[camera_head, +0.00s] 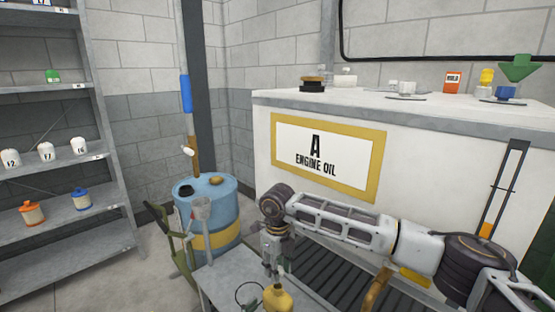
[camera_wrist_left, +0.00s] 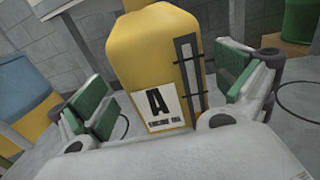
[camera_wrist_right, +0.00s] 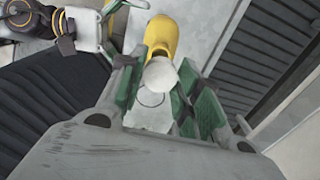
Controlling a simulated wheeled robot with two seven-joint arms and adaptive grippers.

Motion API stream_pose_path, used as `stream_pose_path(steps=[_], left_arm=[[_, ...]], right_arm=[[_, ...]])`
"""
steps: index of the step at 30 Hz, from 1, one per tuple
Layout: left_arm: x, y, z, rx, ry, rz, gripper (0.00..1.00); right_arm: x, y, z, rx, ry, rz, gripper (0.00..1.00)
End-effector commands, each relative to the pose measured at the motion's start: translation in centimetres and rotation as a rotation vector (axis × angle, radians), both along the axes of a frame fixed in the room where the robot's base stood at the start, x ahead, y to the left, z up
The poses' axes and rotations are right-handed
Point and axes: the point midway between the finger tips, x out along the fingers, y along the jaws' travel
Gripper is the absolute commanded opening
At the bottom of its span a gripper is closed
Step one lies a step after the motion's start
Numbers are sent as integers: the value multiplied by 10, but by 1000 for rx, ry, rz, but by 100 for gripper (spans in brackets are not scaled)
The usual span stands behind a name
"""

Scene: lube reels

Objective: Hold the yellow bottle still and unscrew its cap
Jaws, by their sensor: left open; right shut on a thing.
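The yellow bottle (camera_head: 278,299) stands at the bottom edge of the head view, partly cut off. In the left wrist view the bottle (camera_wrist_left: 150,55) shows its "A" label, with its top out of frame. My left gripper (camera_wrist_left: 165,95) is open, with a green-padded finger on each side of the bottle and gaps visible. My right gripper (camera_head: 273,262) points down above the bottle. In the right wrist view, its green pads are shut on the white cap (camera_wrist_right: 160,75). The cap overlaps the bottle (camera_wrist_right: 162,35); I cannot tell whether they are still joined.
A grey table (camera_head: 230,276) lies below, with a dark thin ring on it. A blue and yellow drum (camera_head: 207,206) stands behind. A white cabinet marked "A ENGINE OIL" (camera_head: 262,150) stands at the right, with small containers and a green funnel (camera_head: 519,68) on top. Shelves (camera_head: 75,160) stand left.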

Motion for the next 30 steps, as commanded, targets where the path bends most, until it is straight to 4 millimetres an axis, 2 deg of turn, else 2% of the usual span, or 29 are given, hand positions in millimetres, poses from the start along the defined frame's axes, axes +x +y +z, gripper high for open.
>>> stream_pose_path(steps=[15,21,30], left_arm=[[34,-28,1,0,-1,0,100],[33,-27,0,1,0,0,100],[33,-26,0,1,-1,0,100]], right_arm=[[0,0,0,0,0,0,5],[0,0,-24,0,1,0,5],[0,0,-40,0,0,0,5]])
